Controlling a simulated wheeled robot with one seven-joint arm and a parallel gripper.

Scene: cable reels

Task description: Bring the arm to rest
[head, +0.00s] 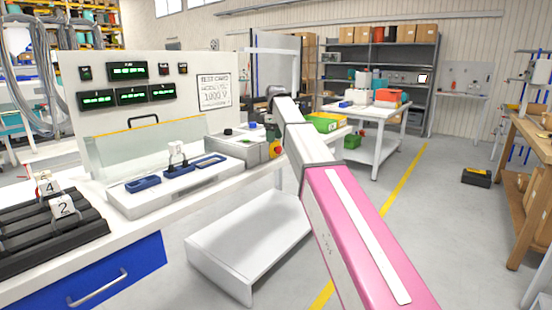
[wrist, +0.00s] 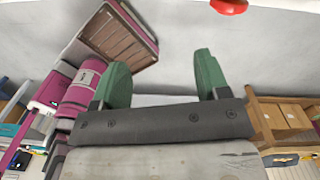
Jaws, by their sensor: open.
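My arm stretches from the lower right of the head view up toward the middle, with a pink link nearest and grey links beyond. Its far end is beside the white test bench (head: 222,152). In the wrist view my gripper (wrist: 160,70) shows two green fingers standing wide apart on a dark bar. Nothing is between them; pale grey surface shows behind.
The bench carries a clear guard (head: 150,146), blue sockets with a white tag, and a red-topped yellow button (head: 275,147). A black rack (head: 45,232) with tags 4 and 2 stands at left. A white table (head: 375,108) stands behind. Floor at right is mostly clear around a black case (head: 476,177).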

